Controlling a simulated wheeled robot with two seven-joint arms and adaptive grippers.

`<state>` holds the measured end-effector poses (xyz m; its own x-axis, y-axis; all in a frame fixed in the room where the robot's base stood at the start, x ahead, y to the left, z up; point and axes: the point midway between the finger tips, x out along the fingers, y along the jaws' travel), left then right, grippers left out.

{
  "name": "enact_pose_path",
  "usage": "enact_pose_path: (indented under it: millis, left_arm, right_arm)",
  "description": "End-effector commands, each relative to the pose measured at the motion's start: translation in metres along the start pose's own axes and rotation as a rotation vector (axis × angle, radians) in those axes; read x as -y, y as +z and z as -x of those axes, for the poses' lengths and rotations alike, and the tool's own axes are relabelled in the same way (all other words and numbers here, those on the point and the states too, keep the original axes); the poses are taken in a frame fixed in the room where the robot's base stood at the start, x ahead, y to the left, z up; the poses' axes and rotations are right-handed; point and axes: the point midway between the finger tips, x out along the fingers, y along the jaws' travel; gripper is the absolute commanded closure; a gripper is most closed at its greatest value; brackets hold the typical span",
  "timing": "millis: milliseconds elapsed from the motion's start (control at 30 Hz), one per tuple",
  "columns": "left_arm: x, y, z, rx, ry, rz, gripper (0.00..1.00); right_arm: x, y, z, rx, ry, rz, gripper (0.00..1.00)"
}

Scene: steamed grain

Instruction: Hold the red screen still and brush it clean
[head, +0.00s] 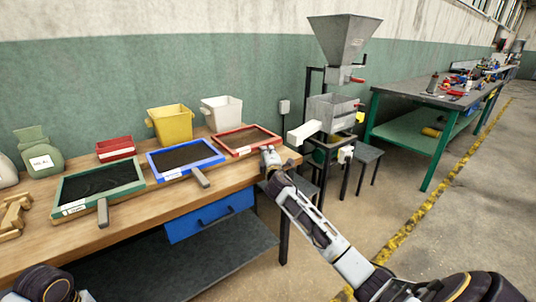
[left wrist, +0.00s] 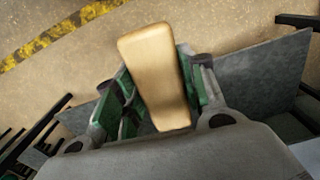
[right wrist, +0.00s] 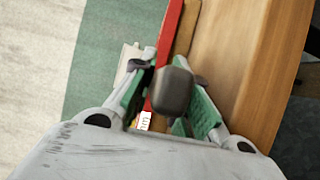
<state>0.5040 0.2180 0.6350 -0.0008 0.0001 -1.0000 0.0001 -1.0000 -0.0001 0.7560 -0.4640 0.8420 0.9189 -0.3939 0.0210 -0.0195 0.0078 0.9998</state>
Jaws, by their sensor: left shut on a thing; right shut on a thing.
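The red screen (head: 224,147), a red-framed tray with a dark brown mesh, lies flat near the right end of the wooden bench. My right gripper (head: 268,158) is at its near right side. In the right wrist view, my right gripper (right wrist: 172,80) is shut on the screen's dark grey handle (right wrist: 171,92), beside the red frame (right wrist: 173,35). In the left wrist view, my left gripper (left wrist: 160,85) is shut on a tan wooden block (left wrist: 155,60), apparently the brush handle; no bristles show. The left gripper is out of the head view.
A blue screen (head: 160,172) and a green screen (head: 60,206) lie left of the red one. A yellow bucket (head: 170,123), white bucket (head: 222,113) and red box (head: 115,148) stand behind. A hopper machine (head: 343,45) stands to the right. A wooden stand (head: 14,216) is far left.

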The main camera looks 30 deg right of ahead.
Motion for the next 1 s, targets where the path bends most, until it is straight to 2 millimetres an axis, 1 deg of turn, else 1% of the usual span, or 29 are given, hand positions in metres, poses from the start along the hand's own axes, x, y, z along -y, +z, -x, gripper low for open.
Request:
enact_pose_path:
  millis: [67,100,267,667,867,1000]
  left_arm:
    - [0.0,0.0,0.0,-0.001,0.0,0.0,0.78]
    - [0.0,0.0,0.0,-0.001,0.0,0.0,0.78]
    - [0.0,0.0,0.0,-0.001,0.0,0.0,0.78]
    - [0.0,0.0,0.0,-0.001,0.0,0.0,0.78]
    - [0.0,0.0,0.0,-0.001,0.0,0.0,0.78]
    - [0.0,0.0,0.0,-0.001,0.0,0.0,0.78]
  right_arm:
    - [-0.001,0.0,0.0,-0.001,0.002,-0.002,1.0]
    - [-0.001,0.0,0.0,-0.001,0.002,-0.001,0.78]
    - [-0.001,0.0,0.0,0.0,0.001,-0.001,0.58]
    - [0.002,0.0,0.002,0.0,-0.004,0.001,0.58]
    - [0.002,0.0,0.01,-0.001,-0.003,0.0,0.58]
    - [0.003,0.0,0.02,0.0,-0.004,0.0,0.58]
